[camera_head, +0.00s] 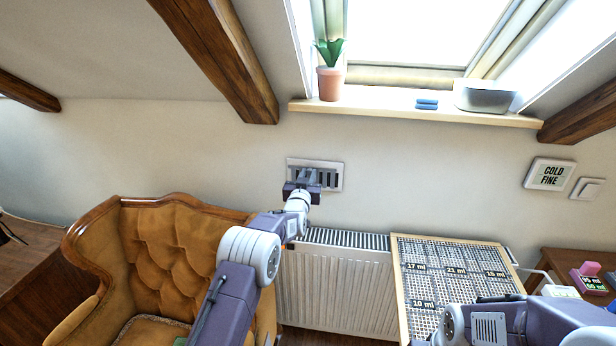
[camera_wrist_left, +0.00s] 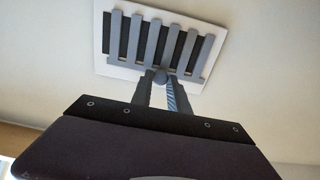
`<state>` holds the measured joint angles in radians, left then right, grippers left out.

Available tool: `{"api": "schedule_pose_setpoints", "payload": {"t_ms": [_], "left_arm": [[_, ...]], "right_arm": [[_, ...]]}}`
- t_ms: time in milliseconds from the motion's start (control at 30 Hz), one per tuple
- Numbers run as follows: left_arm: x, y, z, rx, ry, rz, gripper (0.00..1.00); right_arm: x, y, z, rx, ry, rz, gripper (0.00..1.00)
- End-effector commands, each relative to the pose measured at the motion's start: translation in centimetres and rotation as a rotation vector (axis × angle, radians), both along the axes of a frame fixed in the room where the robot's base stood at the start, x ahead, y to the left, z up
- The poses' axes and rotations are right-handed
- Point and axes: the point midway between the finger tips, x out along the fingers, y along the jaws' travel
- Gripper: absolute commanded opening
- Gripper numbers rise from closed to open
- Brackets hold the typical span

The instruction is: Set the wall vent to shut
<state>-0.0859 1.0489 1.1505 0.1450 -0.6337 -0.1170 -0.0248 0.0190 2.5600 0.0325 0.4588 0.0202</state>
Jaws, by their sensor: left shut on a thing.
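The wall vent (camera_head: 330,176) is a pale plate on the wall above the radiator. In the left wrist view the vent (camera_wrist_left: 101,66) shows grey upright slats with dark gaps between them, so it looks at least partly open. A small round grey knob (camera_wrist_left: 160,76) sits at the lower edge of the slats. My left gripper (camera_head: 308,178) is at the vent's lower left part and hides some of it. In the left wrist view its fingers (camera_wrist_left: 163,88) are shut on the knob, one on each side. My right arm shows at the lower right, but its gripper is not visible.
A tufted armchair (camera_head: 175,243) stands left of the white radiator (camera_head: 335,290). A board with a grid (camera_head: 455,250) stands right of it. A windowsill (camera_head: 400,107) with a potted plant (camera_head: 329,82) juts out above the vent.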

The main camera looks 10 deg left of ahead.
Motion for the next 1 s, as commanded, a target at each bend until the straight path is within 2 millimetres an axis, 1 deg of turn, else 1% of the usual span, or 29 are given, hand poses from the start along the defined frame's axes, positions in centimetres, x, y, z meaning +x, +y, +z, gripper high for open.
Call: {"api": "schedule_pose_setpoints", "payload": {"t_ms": [67,233,467,500,567,867,1000], "left_arm": [[0.0,-0.1,-0.1,0.000,0.000,0.000,0.00],[0.0,-0.9,-0.3,-0.001,0.000,-0.002,0.00],[0.0,-1.1,0.0,0.001,0.001,-0.004,0.00],[0.0,-1.1,0.0,0.001,0.001,-0.004,0.26],[0.0,-1.1,0.0,0.001,0.001,-0.003,0.42],[0.0,-1.0,0.0,0.000,0.001,-0.001,0.42],[-0.6,-1.0,-0.1,0.001,0.001,0.000,0.42]], "right_arm": [[0.0,0.0,-0.1,0.000,0.000,0.000,0.34],[0.0,0.0,-1.3,0.000,0.000,0.000,0.34],[0.0,0.0,-1.1,0.000,0.000,0.000,0.34],[0.0,0.0,-1.1,0.000,0.000,0.000,0.34],[0.0,0.0,-1.1,0.000,0.000,0.000,0.34],[0.0,0.0,-1.1,0.000,0.000,0.000,0.34],[0.0,0.0,-1.2,0.000,0.000,0.000,0.34]]}}
